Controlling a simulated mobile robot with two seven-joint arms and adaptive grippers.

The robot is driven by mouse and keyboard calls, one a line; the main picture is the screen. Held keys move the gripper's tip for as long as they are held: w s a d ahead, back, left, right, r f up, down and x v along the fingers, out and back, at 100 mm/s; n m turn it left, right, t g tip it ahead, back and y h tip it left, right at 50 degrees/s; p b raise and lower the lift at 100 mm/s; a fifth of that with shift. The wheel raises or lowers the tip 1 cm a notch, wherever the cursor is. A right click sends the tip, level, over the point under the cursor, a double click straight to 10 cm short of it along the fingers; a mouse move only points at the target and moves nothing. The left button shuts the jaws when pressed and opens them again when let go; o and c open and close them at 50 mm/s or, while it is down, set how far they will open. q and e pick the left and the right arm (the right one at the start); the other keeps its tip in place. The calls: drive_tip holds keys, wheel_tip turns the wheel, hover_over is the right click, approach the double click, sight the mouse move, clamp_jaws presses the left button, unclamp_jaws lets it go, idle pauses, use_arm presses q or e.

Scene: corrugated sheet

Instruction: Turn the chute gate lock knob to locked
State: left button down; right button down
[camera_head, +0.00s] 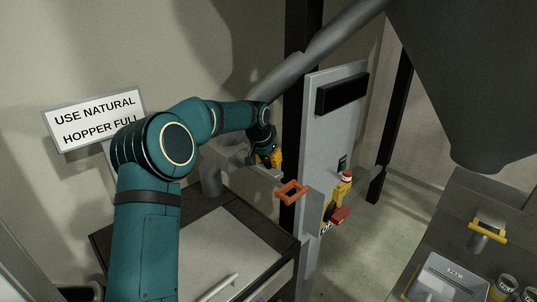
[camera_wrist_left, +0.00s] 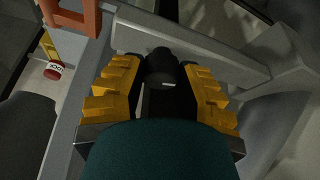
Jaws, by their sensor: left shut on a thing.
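My left gripper (camera_head: 270,157) reaches from the left to the grey chute fitting beside the panel post. In the left wrist view, its two yellow ridged fingers (camera_wrist_left: 160,88) are shut on a dark knob (camera_wrist_left: 161,66). In the head view the knob is hidden by the gripper. My right gripper is not in view.
An orange square handle (camera_head: 292,194) sticks out right of the gripper. Yellow and red lockout parts (camera_head: 340,213) hang on the grey panel (camera_head: 330,130). A grey cabinet (camera_head: 205,255) stands below the arm. A large hopper (camera_head: 475,90) is at the right.

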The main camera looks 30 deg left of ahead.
use_arm(q)
drive_tip(key=shift+m+h+p, duration=0.5)
drive_tip(key=shift+m+p, duration=0.2)
drive_tip(key=shift+m, duration=0.5)
drive_tip(key=shift+f, duration=0.15)
drive_tip(key=c, duration=0.6)
unclamp_jaws()
drive_tip(key=v, duration=1.2)
drive_tip(key=shift+w, duration=0.25)
